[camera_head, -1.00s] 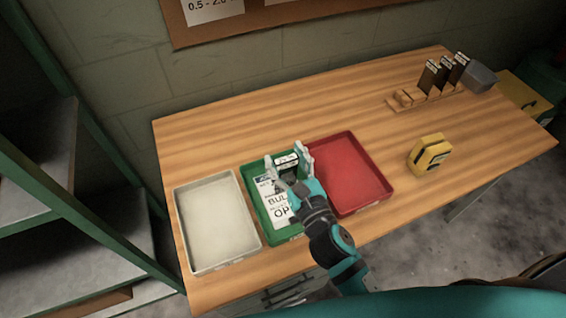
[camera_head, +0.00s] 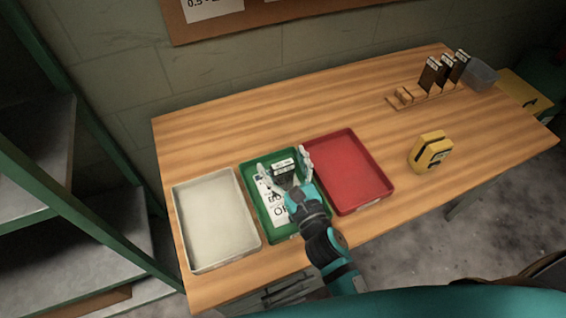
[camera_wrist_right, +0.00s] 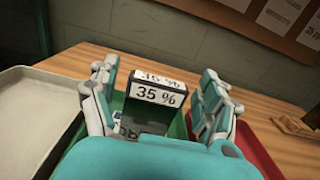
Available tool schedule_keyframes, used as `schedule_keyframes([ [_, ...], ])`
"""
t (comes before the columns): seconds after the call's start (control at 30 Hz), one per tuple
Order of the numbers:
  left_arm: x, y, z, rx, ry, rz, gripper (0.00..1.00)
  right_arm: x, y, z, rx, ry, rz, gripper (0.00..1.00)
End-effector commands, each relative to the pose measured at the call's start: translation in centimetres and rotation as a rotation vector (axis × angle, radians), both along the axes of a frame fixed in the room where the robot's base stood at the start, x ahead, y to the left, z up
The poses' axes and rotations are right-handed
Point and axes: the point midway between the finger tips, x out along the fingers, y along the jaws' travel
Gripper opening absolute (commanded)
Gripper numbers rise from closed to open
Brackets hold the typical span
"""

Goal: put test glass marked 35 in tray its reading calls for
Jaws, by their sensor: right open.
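The test glass marked 35 % (camera_wrist_right: 157,95) is a dark block with white labels. It stands between the open fingers of my right gripper (camera_wrist_right: 155,100) in the right wrist view, apart from both fingertips as far as I can tell. In the head view the glass (camera_head: 284,166) is in the green tray (camera_head: 253,204), above a white printed sheet. My right gripper (camera_head: 283,175) reaches into that tray. The white tray (camera_head: 186,238) is to its left and the red tray (camera_head: 350,170) to its right, both empty. My left gripper is not in view.
Several dark glasses (camera_head: 430,75) stand in a wooden rack (camera_head: 403,97) at the back right, beside a grey bin (camera_head: 481,75). A yellow device (camera_head: 430,152) stands right of the red tray. The table's middle is clear. A green shelf (camera_head: 75,205) is at left.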

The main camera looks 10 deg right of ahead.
Motion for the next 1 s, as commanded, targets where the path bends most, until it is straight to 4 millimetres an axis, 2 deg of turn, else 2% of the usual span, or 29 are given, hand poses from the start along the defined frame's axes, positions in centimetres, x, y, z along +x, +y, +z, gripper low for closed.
schedule_keyframes([
  [0.13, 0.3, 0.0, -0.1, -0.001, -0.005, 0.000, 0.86, -0.4, -0.1, -0.1, 0.000, 0.001, 0.000, 0.80],
  [0.23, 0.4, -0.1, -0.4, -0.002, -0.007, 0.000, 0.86, -1.5, -0.3, -0.2, 0.000, 0.001, 0.000, 0.80],
  [0.5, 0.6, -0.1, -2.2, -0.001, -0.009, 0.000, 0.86, -7.1, -1.4, -0.5, 0.001, 0.003, -0.002, 0.80],
  [0.7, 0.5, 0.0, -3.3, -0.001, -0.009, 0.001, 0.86, -10.4, -2.1, -0.3, 0.002, 0.001, -0.003, 0.80],
  [0.8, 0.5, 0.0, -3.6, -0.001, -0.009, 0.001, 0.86, -11.3, -2.2, -0.2, 0.001, 0.000, -0.001, 0.80],
  [1.0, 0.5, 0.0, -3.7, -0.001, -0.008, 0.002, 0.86, -11.8, -2.3, 0.0, -0.001, -0.001, 0.000, 0.80],
])
